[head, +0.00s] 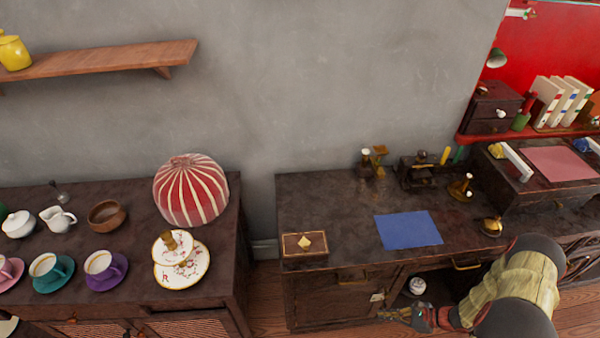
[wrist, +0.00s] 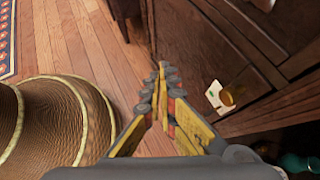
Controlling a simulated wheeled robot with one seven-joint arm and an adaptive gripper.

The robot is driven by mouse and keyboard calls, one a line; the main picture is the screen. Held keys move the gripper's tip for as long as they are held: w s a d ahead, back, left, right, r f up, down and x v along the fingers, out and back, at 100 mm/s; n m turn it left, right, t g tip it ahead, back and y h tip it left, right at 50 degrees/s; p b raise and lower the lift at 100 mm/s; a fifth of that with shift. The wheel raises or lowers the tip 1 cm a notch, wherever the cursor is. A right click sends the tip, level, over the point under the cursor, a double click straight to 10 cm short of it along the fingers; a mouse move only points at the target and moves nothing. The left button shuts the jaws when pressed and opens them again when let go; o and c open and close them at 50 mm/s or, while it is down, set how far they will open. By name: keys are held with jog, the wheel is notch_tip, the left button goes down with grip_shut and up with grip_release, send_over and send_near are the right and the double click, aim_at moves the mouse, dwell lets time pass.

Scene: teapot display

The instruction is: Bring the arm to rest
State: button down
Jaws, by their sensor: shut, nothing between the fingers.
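My gripper (head: 388,314) is low in front of the dark cabinet (head: 335,290) at the right in the head view. My arm reaches down to it from the lower right. In the wrist view the two yellow and grey fingers (wrist: 161,70) come together at their tips, with nothing between them. They are over the wooden floor (wrist: 85,35), beside the dark wooden front.
An open compartment holds a small white round pot (head: 417,286). A pale card (wrist: 215,95) and a brass knob (wrist: 234,93) are close right of the fingers. A ribbed brown round object (wrist: 65,120) stands left. A blue cloth (head: 408,229) lies on the cabinet top.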

jog(key=s+a+r+n+g+h, duration=0.15)
jog(key=r+n, duration=0.35)
jog(key=r, duration=0.8)
jog(key=s+a+r+n+g+h+p, duration=0.1)
jog(key=s+r+n+g+h, duration=0.3)
jog(key=r, duration=0.9)
jog(key=s+a+r+n+h, duration=0.15)
jog(key=r+n, duration=0.45)
jog(key=r, duration=0.8)
jog(key=s+a+r+n+t+h, duration=0.1)
jog(key=s+a+r+n+t, duration=0.1)
jog(key=r, duration=0.9)
jog(key=s+a+r+n+t+h+p, duration=0.1)
jog(key=s+a+r+n+t, duration=0.2)
jog(key=r, duration=0.8)
jog(key=a+n+t, duration=0.2)
jog(key=a, duration=0.2)
jog(key=shift+s+h, duration=0.3)
jog(key=shift+r, duration=0.1)
